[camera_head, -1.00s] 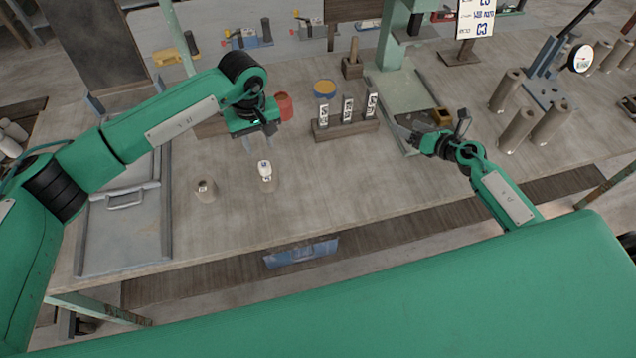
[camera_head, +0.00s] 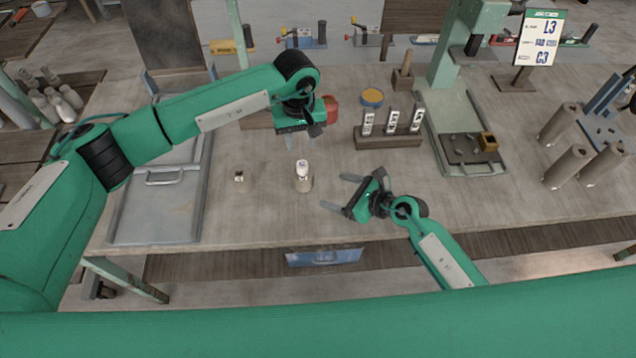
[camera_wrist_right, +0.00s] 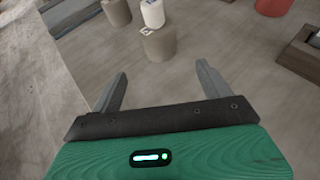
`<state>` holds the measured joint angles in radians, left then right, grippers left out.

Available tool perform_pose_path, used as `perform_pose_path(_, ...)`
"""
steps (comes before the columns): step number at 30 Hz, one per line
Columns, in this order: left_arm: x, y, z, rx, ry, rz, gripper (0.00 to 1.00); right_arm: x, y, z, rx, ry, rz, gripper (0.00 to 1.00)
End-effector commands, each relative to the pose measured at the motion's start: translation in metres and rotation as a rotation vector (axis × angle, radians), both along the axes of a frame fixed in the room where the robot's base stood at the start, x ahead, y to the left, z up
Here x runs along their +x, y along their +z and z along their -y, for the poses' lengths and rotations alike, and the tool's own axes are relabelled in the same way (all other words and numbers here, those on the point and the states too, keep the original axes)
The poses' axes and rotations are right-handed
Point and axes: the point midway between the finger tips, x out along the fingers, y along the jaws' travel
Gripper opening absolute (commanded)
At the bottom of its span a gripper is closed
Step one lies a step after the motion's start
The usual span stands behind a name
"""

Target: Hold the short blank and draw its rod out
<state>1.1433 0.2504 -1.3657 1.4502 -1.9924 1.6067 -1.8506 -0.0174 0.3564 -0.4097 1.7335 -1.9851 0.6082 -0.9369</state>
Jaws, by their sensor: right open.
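Two short clay-coloured blanks stand apart on the table. The left blank (camera_head: 239,187) has a small pale and dark mark at its top. The right blank (camera_head: 304,185) has a white piece (camera_head: 302,167) at its upper end; I cannot tell if it sits on it or behind it. The right wrist view shows a near blank (camera_wrist_right: 159,46) with a small tag and a white cylinder (camera_wrist_right: 152,13) beyond it. My right gripper (camera_head: 335,191) is open and empty, right of the right blank. My left gripper (camera_head: 302,139) is open above and behind it, fingers down.
A rack with labelled tubes (camera_head: 388,143), a red cup (camera_head: 330,108) and a yellow-topped pot (camera_head: 372,97) stand behind. A tray with dark pieces (camera_head: 433,110) and tall cylinders (camera_head: 568,165) are at right. A metal panel (camera_head: 150,218) lies at left. The front table is clear.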

Motion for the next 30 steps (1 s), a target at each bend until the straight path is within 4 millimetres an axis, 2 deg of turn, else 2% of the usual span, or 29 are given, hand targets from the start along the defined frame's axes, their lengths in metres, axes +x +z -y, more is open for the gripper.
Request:
perform_pose_path(9, 0.0, 0.0, 0.0, 0.0, 0.0, 0.0, 0.36, 0.037, -0.024, -0.047, 0.004, -0.002, -0.001, 0.79)
perform_pose_path(15, 0.0, 0.0, 0.0, 0.0, 0.0, 0.0, 0.36, 0.053, -0.035, -0.068, 0.002, -0.002, -0.001, 0.79)
perform_pose_path(21, 0.0, 0.0, 0.0, 0.0, 0.0, 0.0, 0.36, 0.059, -0.04, -0.077, 0.002, -0.002, -0.001, 0.79)
perform_pose_path(29, 0.0, 0.0, 0.0, 0.0, 0.0, 0.0, 0.36, 0.06, -0.04, -0.077, 0.001, -0.001, 0.0, 0.79)
perform_pose_path(30, 0.0, 0.0, 0.0, 0.0, 0.0, 0.0, 0.36, 0.06, -0.04, -0.077, 0.002, -0.002, -0.001, 0.76)
